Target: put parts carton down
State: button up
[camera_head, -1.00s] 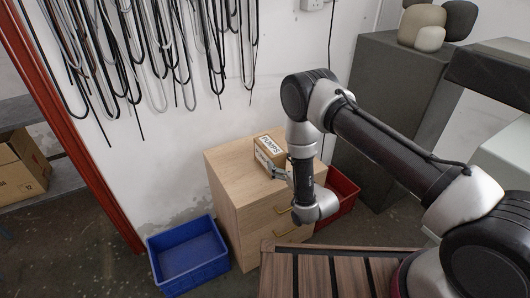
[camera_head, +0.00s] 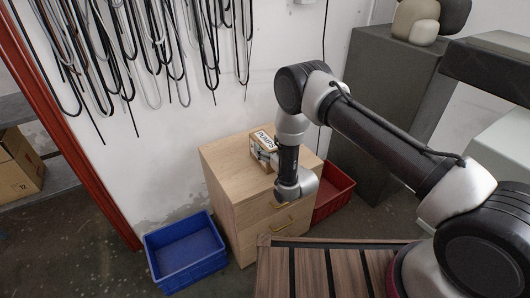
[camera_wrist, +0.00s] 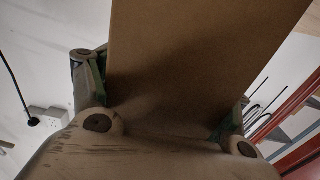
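The parts carton (camera_head: 262,143) is a small brown box with a white label reading "PUMPS". In the head view it is over the top of the wooden drawer cabinet (camera_head: 222,163), near its back right; I cannot tell whether its base touches the top. My gripper (camera_head: 272,160) is at the carton's right side, mostly hidden behind my wrist. In the wrist view the carton (camera_wrist: 200,60) fills the middle between the two fingers of my gripper (camera_wrist: 165,115), one on each side, and they appear closed on it.
A blue bin (camera_head: 185,250) stands on the floor left of the cabinet, and a red bin (camera_head: 333,190) to its right. A slatted wooden surface (camera_head: 330,270) is in front. Cables (camera_head: 150,50) hang on the wall behind. The cabinet top's left and front parts are clear.

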jog(key=c, duration=0.7)
jog(key=shift+r, duration=0.15)
jog(key=shift+c, duration=0.2)
